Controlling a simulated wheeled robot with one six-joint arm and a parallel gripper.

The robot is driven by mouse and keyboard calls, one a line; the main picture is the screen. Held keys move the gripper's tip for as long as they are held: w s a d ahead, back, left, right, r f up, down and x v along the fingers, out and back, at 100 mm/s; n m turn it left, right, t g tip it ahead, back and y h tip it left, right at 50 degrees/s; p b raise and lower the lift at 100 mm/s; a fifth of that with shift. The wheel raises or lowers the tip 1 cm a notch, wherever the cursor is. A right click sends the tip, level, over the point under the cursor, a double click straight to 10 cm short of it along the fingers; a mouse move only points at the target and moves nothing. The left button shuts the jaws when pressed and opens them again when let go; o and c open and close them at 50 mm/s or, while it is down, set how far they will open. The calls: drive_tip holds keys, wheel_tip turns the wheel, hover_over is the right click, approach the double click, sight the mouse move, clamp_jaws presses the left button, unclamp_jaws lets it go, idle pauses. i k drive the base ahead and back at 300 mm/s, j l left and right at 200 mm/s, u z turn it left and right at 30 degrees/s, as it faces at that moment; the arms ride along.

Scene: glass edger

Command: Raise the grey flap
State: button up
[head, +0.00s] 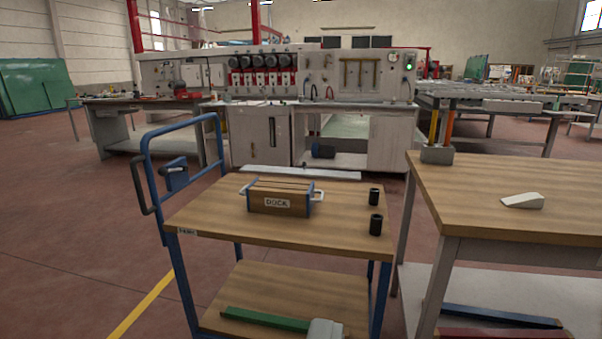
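A long, flat light-grey strip (300,172) shows just beyond the far edge of the wooden-topped trolley, in front of the machine; it looks like the grey flap, but I cannot tell for sure. It lies nearly level, and its hinge, if any, is not visible. The trolley (200,215) has a blue frame and a push handle at left. My gripper is not clearly visible in the head view. A pale grey object (325,330) is cut off by the bottom edge, at the end of a green bar; I cannot tell what it is.
A wooden box marked DOCK (282,195) and two black cups (375,225) stand on the trolley. A workbench (480,210) at right carries a white wedge (522,201) and a grey holder (437,155). The machine (262,140) stands behind. Floor at left is open.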

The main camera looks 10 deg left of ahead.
sight(347, 175)
drive_tip(key=i+j, duration=0.3)
drive_tip(key=i, duration=0.15)
drive_tip(key=i+j, duration=0.25)
drive_tip(key=i, duration=0.2)
drive_tip(key=i+j, duration=0.3)
drive_tip(key=i, duration=0.15)
drive_tip(key=i+j, duration=0.25)
drive_tip(key=i, duration=0.25)
drive_tip(key=i+j, duration=0.3)
drive_tip(key=i, duration=0.15)
